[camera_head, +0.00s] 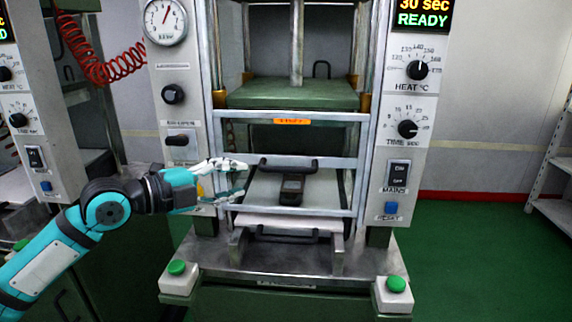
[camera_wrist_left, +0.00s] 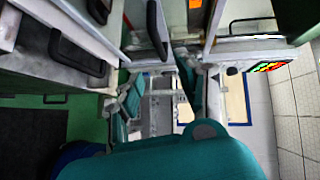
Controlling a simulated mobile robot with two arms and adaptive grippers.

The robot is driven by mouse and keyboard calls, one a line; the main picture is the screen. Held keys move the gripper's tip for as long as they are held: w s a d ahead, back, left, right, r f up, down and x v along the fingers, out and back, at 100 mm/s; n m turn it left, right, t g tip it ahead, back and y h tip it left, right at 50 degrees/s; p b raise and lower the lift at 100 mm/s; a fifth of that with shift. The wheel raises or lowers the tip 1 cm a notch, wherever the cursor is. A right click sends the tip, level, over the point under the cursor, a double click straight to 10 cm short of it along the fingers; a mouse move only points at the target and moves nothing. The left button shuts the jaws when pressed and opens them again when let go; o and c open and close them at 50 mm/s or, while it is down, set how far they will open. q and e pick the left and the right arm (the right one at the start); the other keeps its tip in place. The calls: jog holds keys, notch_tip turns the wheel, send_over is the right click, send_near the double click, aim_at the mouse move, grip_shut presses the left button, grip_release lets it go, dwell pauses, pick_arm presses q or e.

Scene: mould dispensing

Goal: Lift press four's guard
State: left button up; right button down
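The press (camera_head: 291,95) in the middle of the head view has a guard (camera_head: 345,162), a metal frame of bars across its front, standing low. A black bar handle (camera_head: 288,163) runs along the guard's middle bar. My left gripper (camera_head: 242,180) is in front of the guard's left side, its fingers spread one above the other and pointing toward the handle's left end. Nothing shows between the fingers. Whether they touch the guard cannot be told. In the left wrist view, a black handle (camera_wrist_left: 157,30) lies near the fingers. My right gripper is out of view.
A dark block (camera_head: 292,189) sits on the light plate behind the guard bars. A lower black handle (camera_head: 288,235) is below. Green buttons (camera_head: 177,267) (camera_head: 396,284) flank the press base. Another press (camera_head: 40,120) is at left; white shelving (camera_head: 555,170) at right. Floor is clear at right.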

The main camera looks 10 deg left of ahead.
aim_at(283, 170)
pick_arm(q)
jog(key=p+x, duration=0.3)
jog(key=x, duration=1)
jog(key=shift+w+d+f+p, duration=0.1)
jog(key=shift+w+d+p, duration=0.15)
jog(key=shift+d+p, duration=0.1)
jog(key=shift+a, duration=0.1)
jog(key=shift+c, duration=0.2)
grip_shut()
